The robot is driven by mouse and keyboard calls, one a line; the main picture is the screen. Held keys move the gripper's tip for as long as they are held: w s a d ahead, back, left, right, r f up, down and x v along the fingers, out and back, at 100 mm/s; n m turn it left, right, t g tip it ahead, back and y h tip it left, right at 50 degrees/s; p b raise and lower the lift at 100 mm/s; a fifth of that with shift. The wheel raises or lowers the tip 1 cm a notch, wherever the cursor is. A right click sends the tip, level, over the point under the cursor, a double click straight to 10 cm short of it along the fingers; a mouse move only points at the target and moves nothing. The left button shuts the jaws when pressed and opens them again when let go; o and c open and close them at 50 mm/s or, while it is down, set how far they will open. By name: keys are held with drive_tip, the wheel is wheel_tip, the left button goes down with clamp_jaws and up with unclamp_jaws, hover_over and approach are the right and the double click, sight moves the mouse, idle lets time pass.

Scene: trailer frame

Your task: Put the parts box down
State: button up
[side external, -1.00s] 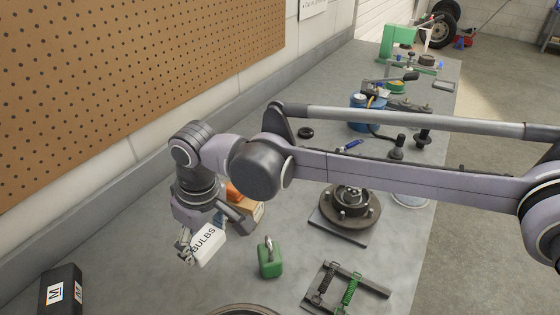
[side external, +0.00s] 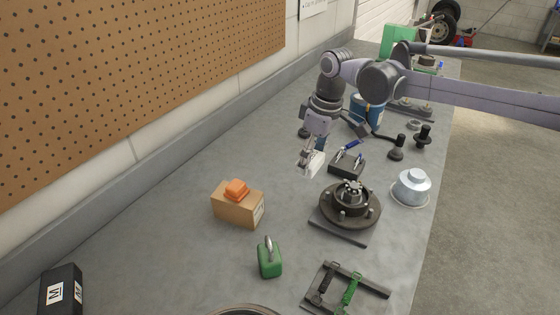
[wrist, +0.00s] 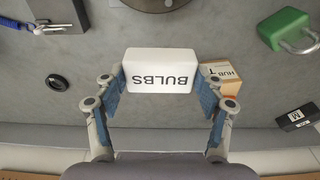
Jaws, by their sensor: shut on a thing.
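A white box marked BULBS (side external: 315,164) is in my gripper (side external: 308,158), over the middle of the grey bench. In the wrist view, the white box (wrist: 160,66) sits between the blue-padded fingers of my gripper (wrist: 161,88), its lettering upside down. The fingers are shut on its two sides. It seems to hang above the bench; the exact gap cannot be told. A cardboard box (side external: 235,207) with an orange item (side external: 236,190) on top stands on the bench to the left; the wrist view shows the cardboard box (wrist: 222,80) labelled HUB.
A green padlock (side external: 269,260) stands nearer the camera. A silver lidded part (side external: 411,188) is near the bench's right edge.

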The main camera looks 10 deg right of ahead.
drive_tip(key=w+d, duration=0.2)
drive_tip(key=d, duration=0.7)
hover_over(294, 192)
drive_tip(key=f, duration=0.7)
drive_tip(key=shift+s+d, duration=0.2)
drive_tip(key=shift+d, duration=0.05)
drive_tip(key=shift+f, duration=2)
drive_tip(key=shift+f, duration=0.1)
drive_tip(key=o, duration=1.2)
drive_tip(key=shift+c, duration=0.2)
